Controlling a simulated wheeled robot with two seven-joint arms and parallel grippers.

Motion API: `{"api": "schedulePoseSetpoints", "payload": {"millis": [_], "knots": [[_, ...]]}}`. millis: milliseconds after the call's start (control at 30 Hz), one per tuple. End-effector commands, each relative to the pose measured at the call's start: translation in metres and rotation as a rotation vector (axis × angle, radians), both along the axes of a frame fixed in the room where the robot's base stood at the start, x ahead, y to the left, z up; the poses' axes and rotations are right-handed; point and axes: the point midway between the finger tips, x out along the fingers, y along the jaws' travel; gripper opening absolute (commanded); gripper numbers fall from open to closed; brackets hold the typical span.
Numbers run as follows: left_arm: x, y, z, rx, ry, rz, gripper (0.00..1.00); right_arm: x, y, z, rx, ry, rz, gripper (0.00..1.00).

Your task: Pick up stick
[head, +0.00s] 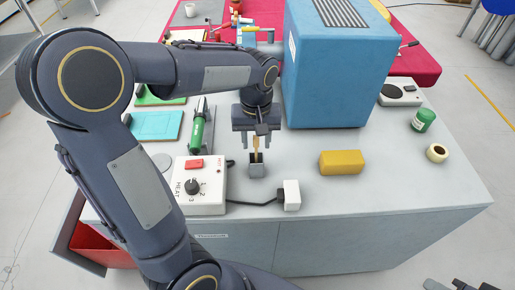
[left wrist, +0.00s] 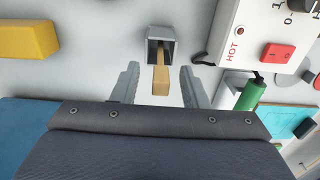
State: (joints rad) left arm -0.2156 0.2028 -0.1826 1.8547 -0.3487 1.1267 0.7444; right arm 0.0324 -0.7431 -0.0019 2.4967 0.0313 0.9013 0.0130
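A light wooden stick (head: 257,146) stands in a small grey holder (head: 257,170) near the front of the grey table. In the left wrist view the stick (left wrist: 161,80) pokes out of the holder (left wrist: 154,48) between my two fingers. My left gripper (head: 257,140) is above the holder, pointing down. In the left wrist view my left gripper (left wrist: 161,86) is open, with a visible gap between each finger and the stick. My right gripper (head: 468,286) seems to show only in part at the bottom right edge; its fingers cannot be made out.
A white control box (head: 208,199) with a dial and red switch stands left of the holder, its cable running to a white block (head: 291,195). A yellow block (head: 342,162) lies to the right. A large blue box (head: 335,75) stands behind. A green tool (head: 198,130) lies at left.

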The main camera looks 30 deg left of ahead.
Motion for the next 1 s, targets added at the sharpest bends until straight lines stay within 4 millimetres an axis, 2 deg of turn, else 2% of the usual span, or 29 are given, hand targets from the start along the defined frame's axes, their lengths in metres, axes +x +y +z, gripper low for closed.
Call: {"api": "schedulePoseSetpoints", "payload": {"millis": [133,400,700,1000], "knots": [[0.0,0.0,-0.016,0.0,0.002,0.0,0.4,0.0,0.0,-0.001,0.0,0.0,0.0,0.15],[0.0,0.0,-0.017,0.0,-0.001,0.0,0.39,0.0,0.0,-0.001,0.0,0.0,0.0,0.15],[0.0,0.0,-0.017,-0.001,-0.002,0.0,0.0,0.0,0.0,-0.001,0.0,0.0,0.0,0.15],[0.0,0.0,-0.016,-0.001,-0.003,0.0,0.0,0.0,0.0,-0.001,0.0,0.0,0.0,0.15]]}}
